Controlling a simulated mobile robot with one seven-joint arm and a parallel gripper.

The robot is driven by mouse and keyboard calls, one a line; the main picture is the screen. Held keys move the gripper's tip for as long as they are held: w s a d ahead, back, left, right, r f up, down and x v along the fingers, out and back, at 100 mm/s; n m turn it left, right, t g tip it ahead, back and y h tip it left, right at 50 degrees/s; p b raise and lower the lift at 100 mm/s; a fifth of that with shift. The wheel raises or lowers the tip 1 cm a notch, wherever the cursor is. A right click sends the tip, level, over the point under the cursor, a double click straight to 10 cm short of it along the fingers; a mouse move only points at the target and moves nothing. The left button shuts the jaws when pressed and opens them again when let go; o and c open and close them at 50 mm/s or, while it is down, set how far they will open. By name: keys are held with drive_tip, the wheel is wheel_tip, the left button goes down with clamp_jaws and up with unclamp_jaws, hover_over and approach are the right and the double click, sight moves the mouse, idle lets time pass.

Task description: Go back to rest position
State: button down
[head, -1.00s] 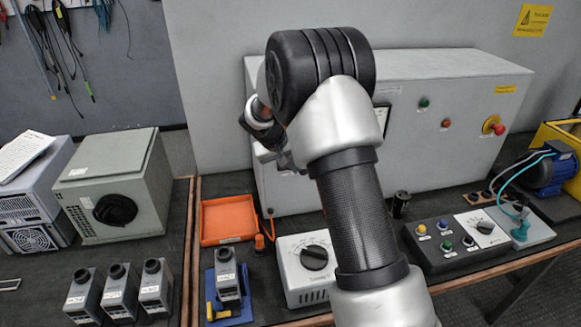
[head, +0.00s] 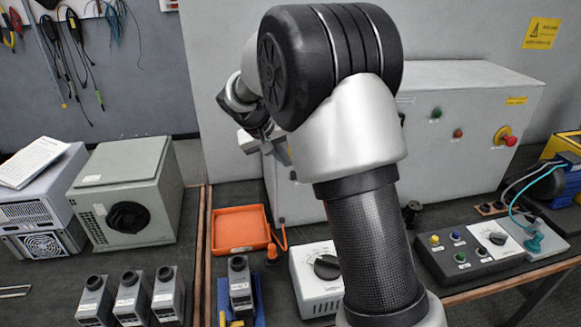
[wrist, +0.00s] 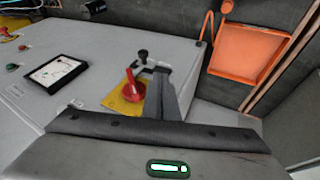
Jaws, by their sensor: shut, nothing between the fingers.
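My gripper (wrist: 158,92) shows in the wrist view with its fingers together and nothing between them. In that picture it overlaps the grey cabinet's face beside a red rotary handle (wrist: 133,88) on a yellow plate. A gap to the cabinet cannot be judged. In the head view my raised, bent arm fills the middle. Only part of my gripper (head: 279,150) shows there, left of the big black joint, in front of the cabinet (head: 450,95). Its fingertips are hard to make out, and my arm hides the cabinet's middle.
An orange tray (head: 240,249), a white box with a black knob (head: 303,265) and a button panel (head: 440,270) lie on the bench close to my arm. Several grey capacitors (head: 168,300) stand at the front left.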

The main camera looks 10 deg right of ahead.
drive_tip(key=shift+s+a+r, duration=0.2)
drive_tip(key=shift+a+r, duration=0.05)
drive_tip(key=shift+r, duration=0.2)
drive_tip(key=s+d+r+y+p, duration=0.2)
drive_tip(key=s+d+r+p, duration=0.15)
drive_tip(key=s+r, duration=1.05)
drive_tip(key=s+a+r+y+p, duration=0.1)
drive_tip(key=s+p, duration=0.1)
drive_tip(key=s, duration=0.8)
drive_tip(key=s+a+r+n+t+y+p, duration=0.1)
drive_tip(key=s+y+p, duration=0.1)
drive_tip(key=s, duration=0.9)
drive_tip(key=shift+a, duration=0.3)
drive_tip(key=shift+r, duration=0.1)
